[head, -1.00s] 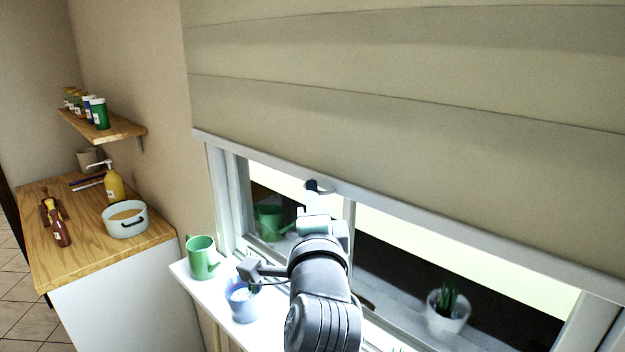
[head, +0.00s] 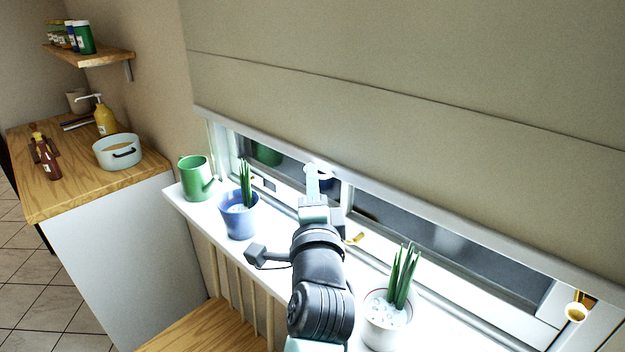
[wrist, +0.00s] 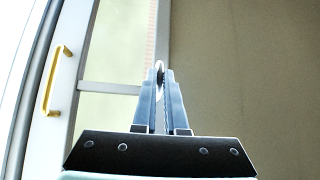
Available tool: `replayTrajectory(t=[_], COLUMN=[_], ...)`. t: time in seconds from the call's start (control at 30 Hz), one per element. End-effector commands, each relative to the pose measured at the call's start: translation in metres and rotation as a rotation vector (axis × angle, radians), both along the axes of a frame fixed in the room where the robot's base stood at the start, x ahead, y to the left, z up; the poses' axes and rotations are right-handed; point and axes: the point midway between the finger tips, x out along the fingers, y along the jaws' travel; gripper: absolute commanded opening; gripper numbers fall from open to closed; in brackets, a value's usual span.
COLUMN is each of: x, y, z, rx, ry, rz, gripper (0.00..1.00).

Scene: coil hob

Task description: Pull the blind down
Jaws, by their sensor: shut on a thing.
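The beige blind (head: 400,90) covers the upper part of the window in the head view, with its pale bottom rail (head: 420,205) low over the glass. It also fills the right of the wrist view (wrist: 245,80). A white ring pull (head: 318,172) hangs at the rail. My gripper (head: 317,180) is at the ring, just below the rail. In the wrist view my gripper (wrist: 160,85) has its fingers close together, shut on the ring pull (wrist: 159,75). Part of the ring is hidden between the fingers.
On the sill stand a green watering can (head: 196,178), a blue plant pot (head: 238,215) left of my arm and a white plant pot (head: 385,320) right of it. A counter (head: 90,190) with a white pot (head: 117,151) stands at the left. A brass handle (wrist: 54,82) is on the window frame.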

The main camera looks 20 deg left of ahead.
Motion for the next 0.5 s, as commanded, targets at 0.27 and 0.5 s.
replayTrajectory(t=[0.27,0.5], x=[0.0004,0.0002], y=[0.0001,0.0002], z=[-0.0095,-0.0067], rx=[-0.008,-0.006], ry=[0.020,0.014], rz=[0.002,0.002], gripper=[0.19,0.40])
